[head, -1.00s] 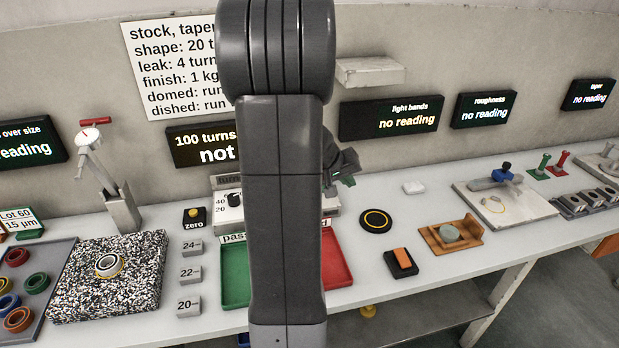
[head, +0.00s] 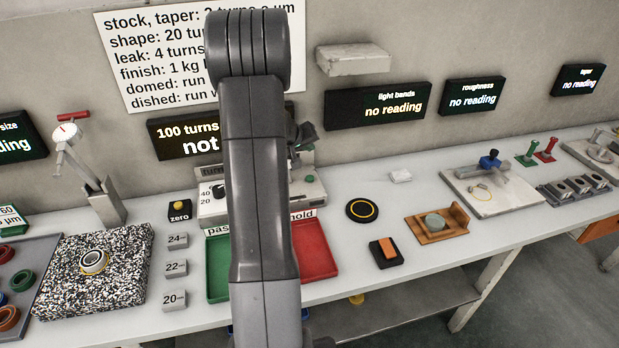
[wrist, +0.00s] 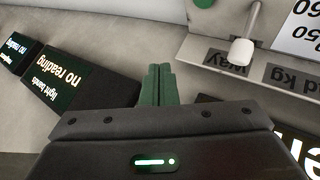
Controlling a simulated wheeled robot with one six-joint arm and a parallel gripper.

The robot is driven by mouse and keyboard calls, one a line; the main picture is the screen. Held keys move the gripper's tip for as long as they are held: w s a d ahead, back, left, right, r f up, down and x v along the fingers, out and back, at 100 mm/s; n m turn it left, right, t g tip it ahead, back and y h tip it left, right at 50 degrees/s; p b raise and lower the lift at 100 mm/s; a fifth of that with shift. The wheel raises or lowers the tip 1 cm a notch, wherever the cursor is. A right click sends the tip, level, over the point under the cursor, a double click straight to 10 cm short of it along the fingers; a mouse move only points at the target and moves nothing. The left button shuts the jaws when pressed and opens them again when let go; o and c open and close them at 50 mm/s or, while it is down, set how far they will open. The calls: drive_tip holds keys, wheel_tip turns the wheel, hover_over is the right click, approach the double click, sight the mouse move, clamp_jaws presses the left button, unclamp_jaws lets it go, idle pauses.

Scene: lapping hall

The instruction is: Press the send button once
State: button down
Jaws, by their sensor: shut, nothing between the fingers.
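No button with a readable "send" label shows in either view. A round green knob or button (wrist: 203,3) is cut off at the top edge of the wrist view, on a grey machine (wrist: 215,45); I cannot tell if it is the send button. My gripper (wrist: 158,68) has its green fingers together, with nothing between them. In the head view my gripper (head: 304,140) is mostly hidden behind my arm, over the back part of the grey machine (head: 308,190). The fingers look apart from the machine's face.
A white-tipped lever (wrist: 241,50) sticks out of the machine beside the fingers. The green tray (head: 217,270) and red tray (head: 315,250) lie in front of it. A "zero" button (head: 179,208) stands left. Dark display panels (head: 378,105) hang on the wall behind.

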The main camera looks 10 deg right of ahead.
drive_tip(key=b, duration=0.4)
hover_over(308, 179)
wheel_tip(308, 179, down, 7)
drive_tip(key=shift+r, duration=0.1)
wheel_tip(308, 179, down, 2)
drive_tip(key=b, duration=0.3)
drive_tip(key=shift+f+b, duration=0.25)
drive_tip(key=shift+b, duration=0.3)
idle(1.3)
drive_tip(key=shift+f+b, duration=0.2)
drive_tip(key=shift+b, duration=0.25)
drive_tip(key=shift+f+b, duration=0.45)
drive_tip(key=shift+b, duration=0.3)
idle(0.8)
drive_tip(key=shift+r, duration=0.1)
drive_tip(key=shift+r+p, duration=0.45)
drive_tip(key=shift+r, duration=0.35)
